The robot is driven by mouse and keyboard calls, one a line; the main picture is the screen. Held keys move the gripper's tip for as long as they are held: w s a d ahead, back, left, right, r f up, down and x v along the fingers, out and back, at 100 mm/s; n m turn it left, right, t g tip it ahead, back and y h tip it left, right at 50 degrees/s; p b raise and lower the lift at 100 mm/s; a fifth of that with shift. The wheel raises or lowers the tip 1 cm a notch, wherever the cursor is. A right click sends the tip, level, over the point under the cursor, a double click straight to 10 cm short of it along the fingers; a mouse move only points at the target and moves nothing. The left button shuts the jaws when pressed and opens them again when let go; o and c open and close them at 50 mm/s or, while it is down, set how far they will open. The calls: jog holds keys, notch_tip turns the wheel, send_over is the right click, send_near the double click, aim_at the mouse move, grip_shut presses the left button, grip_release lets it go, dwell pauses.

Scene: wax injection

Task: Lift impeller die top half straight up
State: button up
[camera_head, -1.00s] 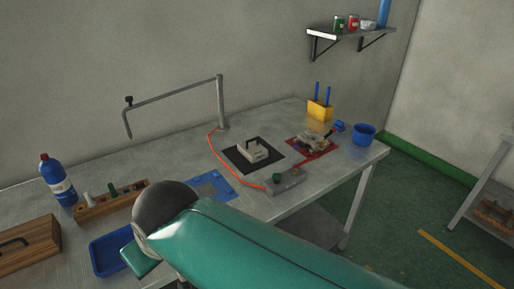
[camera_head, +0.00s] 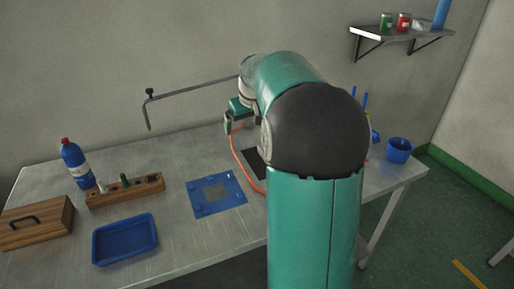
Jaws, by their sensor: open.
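The impeller die and its top half are hidden behind my arm. Only the left part of the black mat (camera_head: 254,164) shows, beside the orange hose. My arm reaches over the table. My gripper (camera_head: 238,121) is partly in view above the back of the table, to the upper left of the mat's visible part. It is open, and I see nothing held in it. My own arm link covers part of it.
A blue plate with a square opening (camera_head: 194,199) lies left of the mat. Further left are a blue tray (camera_head: 125,260), a wooden rack (camera_head: 142,191), a blue bottle (camera_head: 72,161) and a wooden box (camera_head: 48,236). A grey jib arm (camera_head: 195,88) extends behind. A blue pot (camera_head: 398,151) stands right.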

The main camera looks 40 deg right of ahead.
jog(key=d+f+m, duration=0.1)
jog(key=d+f, duration=0.2)
jog(key=d, duration=0.4)
jog(key=d+f, duration=0.4)
jog(key=d, duration=0.4)
jog(key=x, duration=0.8)
jog(key=shift+w+f, duration=0.15)
jog(key=shift+f, duration=0.15)
jog(key=x, duration=0.5)
jog(key=shift+d+f, duration=0.1)
jog(key=shift+f, duration=0.1)
jog(key=shift+s, duration=0.25)
jog(key=c, duration=1.5)
jog(key=shift+r, duration=0.15)
jog(key=shift+c, duration=0.7)
jog(key=shift+r, duration=0.1)
